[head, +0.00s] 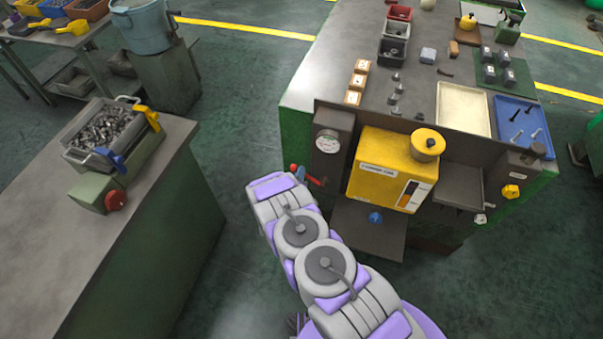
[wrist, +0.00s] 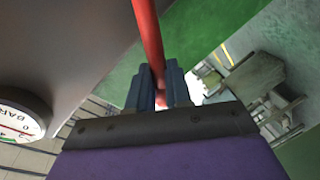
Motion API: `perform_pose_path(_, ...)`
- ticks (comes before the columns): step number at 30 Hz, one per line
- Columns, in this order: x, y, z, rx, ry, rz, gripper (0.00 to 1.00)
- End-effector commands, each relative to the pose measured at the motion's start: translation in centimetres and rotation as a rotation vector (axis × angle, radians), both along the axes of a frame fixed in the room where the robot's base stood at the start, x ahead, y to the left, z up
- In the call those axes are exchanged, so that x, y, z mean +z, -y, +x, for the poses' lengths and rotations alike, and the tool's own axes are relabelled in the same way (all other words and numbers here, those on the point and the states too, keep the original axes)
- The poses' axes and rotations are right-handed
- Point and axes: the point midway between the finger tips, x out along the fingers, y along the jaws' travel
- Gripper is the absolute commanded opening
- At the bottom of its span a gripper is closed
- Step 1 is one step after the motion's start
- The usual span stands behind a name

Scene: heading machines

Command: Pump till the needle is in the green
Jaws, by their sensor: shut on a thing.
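The pump's red lever (wrist: 147,32) runs between the two dark fingers of my gripper (wrist: 160,78) in the wrist view, and the fingers are shut on it. In the head view my gripper (head: 298,174) is at the front of the machine, beside the red lever (head: 317,181), and is partly hidden by my arm. The round white gauge (head: 327,143) is on a dark panel just above. In the wrist view the gauge (wrist: 17,118) is cut off at the left edge. Its word BAR and a zero show, but I cannot tell the needle's position against the green.
A yellow tank (head: 385,170) with a round cap stands right of the gauge, above a dark shelf (head: 370,230). The machine top (head: 430,85) holds trays and small parts. A bench (head: 150,200) with a metal bin (head: 105,130) stands left. Green floor lies between.

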Motion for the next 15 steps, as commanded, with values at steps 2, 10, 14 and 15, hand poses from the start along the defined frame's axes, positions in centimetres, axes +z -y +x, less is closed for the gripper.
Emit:
perform_pose_path(2, 0.31, -0.43, 0.27, 0.006, 0.008, -0.003, 0.0)
perform_pose_path(10, 0.35, -0.54, 0.27, 0.011, 0.007, -0.001, 0.0)
perform_pose_path(14, 0.36, -0.56, 0.27, 0.011, 0.007, -0.001, 0.22)
perform_pose_path(15, 0.36, -0.54, 0.27, 0.011, 0.007, -0.001, 0.25)
